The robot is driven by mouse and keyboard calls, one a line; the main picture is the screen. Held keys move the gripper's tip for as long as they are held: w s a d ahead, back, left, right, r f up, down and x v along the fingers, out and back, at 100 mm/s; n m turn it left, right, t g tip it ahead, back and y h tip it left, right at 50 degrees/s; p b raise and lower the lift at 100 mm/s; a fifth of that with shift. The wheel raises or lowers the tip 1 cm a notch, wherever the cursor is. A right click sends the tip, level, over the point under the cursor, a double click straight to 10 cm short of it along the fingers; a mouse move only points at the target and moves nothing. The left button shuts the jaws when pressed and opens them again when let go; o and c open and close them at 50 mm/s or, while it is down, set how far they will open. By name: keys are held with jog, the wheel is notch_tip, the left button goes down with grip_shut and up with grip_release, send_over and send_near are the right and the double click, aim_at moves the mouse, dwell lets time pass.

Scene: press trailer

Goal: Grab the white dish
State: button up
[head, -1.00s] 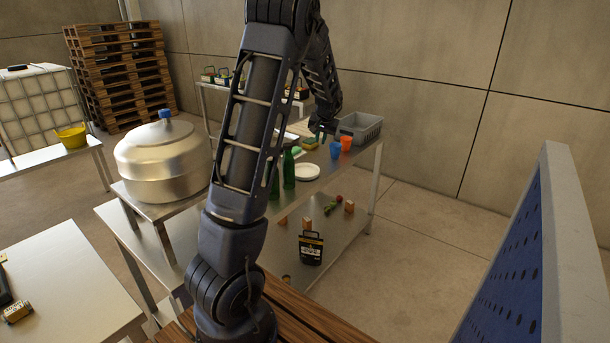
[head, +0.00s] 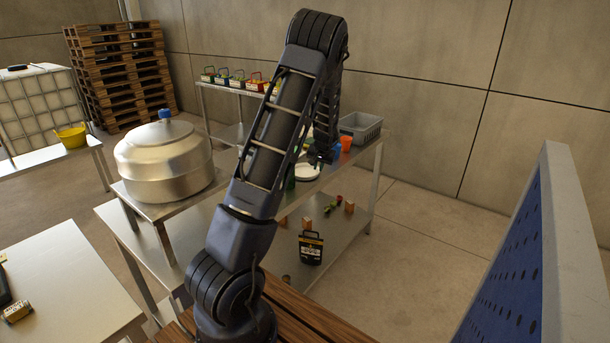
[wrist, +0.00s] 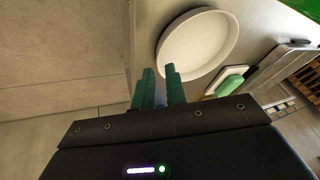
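The white dish (head: 307,173) lies on the steel table in the head view, partly hidden by my arm. In the wrist view the round white dish (wrist: 200,45) lies flat and empty at the upper middle. My gripper (head: 318,163) hangs over the table at the dish's far edge in the head view.
A blue cup (head: 336,152) and an orange cup (head: 346,143) stand close to my gripper. A grey crate (head: 361,127) is behind them. A green bottle (wrist: 304,6) and a green-topped item (wrist: 230,84) lie near the dish. A large metal vessel (head: 165,160) stands at left.

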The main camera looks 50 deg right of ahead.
aim_at(318, 178)
jog(key=shift+d+x, duration=0.15)
jog(key=shift+x, duration=1.15)
jog(key=shift+d+x, duration=0.15)
jog(key=shift+x, duration=1.15)
jog(key=shift+r, duration=0.15)
jog(key=shift+c, duration=0.2)
grip_shut()
